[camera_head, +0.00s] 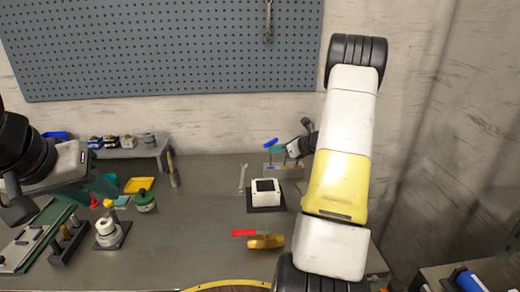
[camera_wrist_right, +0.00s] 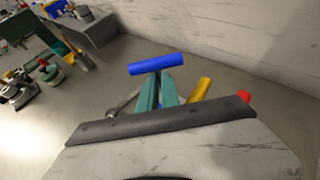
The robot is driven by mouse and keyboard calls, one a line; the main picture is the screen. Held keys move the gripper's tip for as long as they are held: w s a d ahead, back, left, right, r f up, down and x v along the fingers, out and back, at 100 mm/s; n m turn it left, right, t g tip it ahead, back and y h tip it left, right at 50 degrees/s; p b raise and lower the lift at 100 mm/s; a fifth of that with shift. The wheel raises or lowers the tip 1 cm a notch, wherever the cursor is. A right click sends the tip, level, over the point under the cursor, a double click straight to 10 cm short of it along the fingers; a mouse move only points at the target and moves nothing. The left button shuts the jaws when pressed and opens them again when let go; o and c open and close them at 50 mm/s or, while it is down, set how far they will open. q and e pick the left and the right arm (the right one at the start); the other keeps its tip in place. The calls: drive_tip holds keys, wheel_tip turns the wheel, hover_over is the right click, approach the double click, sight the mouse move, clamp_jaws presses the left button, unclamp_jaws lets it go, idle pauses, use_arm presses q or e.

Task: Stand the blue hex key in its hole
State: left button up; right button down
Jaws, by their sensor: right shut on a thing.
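The blue hex key (camera_head: 270,143) has a T-shaped handle, which also shows in the right wrist view (camera_wrist_right: 155,64). My right gripper (camera_head: 278,149) is shut on it just below the handle; its teal fingers (camera_wrist_right: 159,92) show in the wrist view. The key is over the left part of a grey holder block (camera_head: 284,172) on the bench. Whether the shaft's tip is in a hole is too small to tell. In the wrist view a yellow handle (camera_wrist_right: 200,89) and a red one (camera_wrist_right: 244,96) are right of the fingers. My left gripper (camera_head: 103,188) is at the left, over the bench, away from the key.
A grey shelf (camera_head: 145,152) stands at the back left. The bench's middle is mostly clear.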

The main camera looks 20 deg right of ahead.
drive_tip(key=shift+r, duration=0.75)
drive_tip(key=shift+f, duration=1.5)
idle(0.8)
drive_tip(key=c, duration=1.5)
unclamp_jaws()
drive_tip(key=shift+s, duration=0.1)
drive_tip(key=v, duration=0.7)
drive_tip(key=shift+s, duration=0.25)
drive_tip(key=shift+d+r, duration=0.1)
drive_tip(key=shift+d, duration=0.05)
